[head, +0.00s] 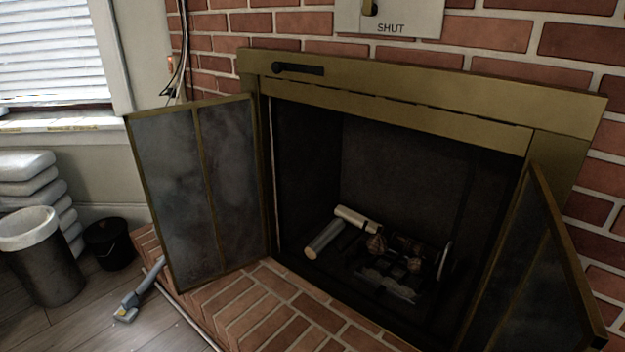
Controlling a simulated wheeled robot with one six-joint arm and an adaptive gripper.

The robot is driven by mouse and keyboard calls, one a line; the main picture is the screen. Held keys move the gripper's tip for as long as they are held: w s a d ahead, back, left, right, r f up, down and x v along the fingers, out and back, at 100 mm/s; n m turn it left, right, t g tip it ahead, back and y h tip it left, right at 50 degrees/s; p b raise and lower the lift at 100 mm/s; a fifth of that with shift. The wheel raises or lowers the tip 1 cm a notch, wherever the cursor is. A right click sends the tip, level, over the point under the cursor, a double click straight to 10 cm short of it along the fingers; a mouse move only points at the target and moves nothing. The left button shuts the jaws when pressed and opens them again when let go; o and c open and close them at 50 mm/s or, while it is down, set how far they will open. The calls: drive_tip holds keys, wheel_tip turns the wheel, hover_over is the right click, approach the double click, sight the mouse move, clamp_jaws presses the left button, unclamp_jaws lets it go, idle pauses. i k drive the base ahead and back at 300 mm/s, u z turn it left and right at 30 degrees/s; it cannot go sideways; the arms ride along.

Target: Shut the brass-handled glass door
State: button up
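The fireplace has two brass-framed glass doors, both standing open. The left glass door (168,205) is swung out to the left, with dark smoky panes and a brass bar down its middle. The right glass door (535,285) is swung out toward me at the right, seen at a steep angle and cut off by the bottom edge. I cannot make out a brass handle on either door, so I cannot tell which is the brass-handled one. My gripper is not in view.
Logs (325,237) lie inside the open firebox. The brick hearth (255,310) runs in front. A black lever (298,68) sits on the brass surround, below a plate marked SHUT (400,18).

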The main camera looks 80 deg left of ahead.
sight(169, 146)
drive_tip(key=u, duration=4.55)
drive_tip(key=i, duration=2.35)
drive_tip(key=z, duration=2)
